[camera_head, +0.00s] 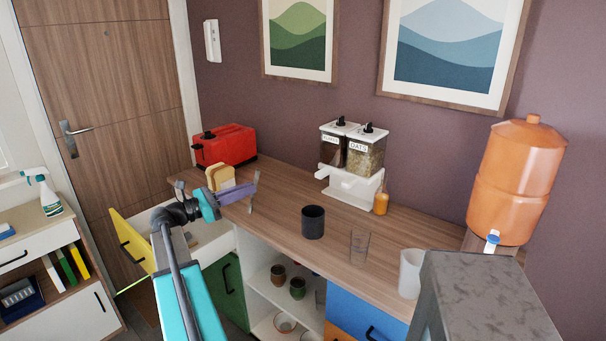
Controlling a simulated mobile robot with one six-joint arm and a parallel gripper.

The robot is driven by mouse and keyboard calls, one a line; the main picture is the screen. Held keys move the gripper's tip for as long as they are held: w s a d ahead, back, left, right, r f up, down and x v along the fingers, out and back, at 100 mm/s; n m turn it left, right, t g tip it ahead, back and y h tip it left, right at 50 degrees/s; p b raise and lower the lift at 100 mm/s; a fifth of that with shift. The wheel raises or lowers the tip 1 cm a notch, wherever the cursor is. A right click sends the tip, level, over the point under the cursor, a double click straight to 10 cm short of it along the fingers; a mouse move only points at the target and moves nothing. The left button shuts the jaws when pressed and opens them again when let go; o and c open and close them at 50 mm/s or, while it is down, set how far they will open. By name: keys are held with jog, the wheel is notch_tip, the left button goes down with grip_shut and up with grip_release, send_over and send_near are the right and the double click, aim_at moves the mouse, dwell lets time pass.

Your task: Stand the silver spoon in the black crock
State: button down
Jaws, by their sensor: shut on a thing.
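The black crock (313,224) stands upright on the wooden counter, near the middle of the view. My gripper (253,190) is to the left of the crock and apart from it, over the counter's front part. It is shut on a thin grey thing that looks like the silver spoon (251,205). The spoon shows as a small, roughly upright sliver above and below the fingers, tilted slightly. Its bowl and handle ends are too small to tell apart. The inside of the crock is mostly hidden.
On the counter (283,213) are a red toaster (226,146), bread slices (221,178), a white cereal dispenser (350,185), an amber bottle (381,202), a clear glass (360,246), a white cup (410,272) and an orange water dispenser (516,180). Bare wood lies between gripper and crock.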

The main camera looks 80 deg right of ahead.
aim_at(313, 222)
jog(key=s+d+r+m+g, duration=0.1)
jog(key=s+d+r+g, duration=0.1)
jog(key=s, duration=0.6)
jog(key=s+d+r+m+g+y, duration=0.1)
jog(key=s+d+r+g, duration=0.1)
jog(key=s, duration=0.7)
notch_tip(313, 222, up, 2)
jog(key=shift+s+d+g+b, duration=0.3)
jog(key=shift+d+g+b, duration=0.1)
jog(key=shift+g, duration=0.1)
jog(key=shift+f, duration=0.2)
notch_tip(313, 222, down, 12)
jog(key=b, duration=0.6)
dwell(0.3)
jog(key=c, duration=1.7)
grip_release()
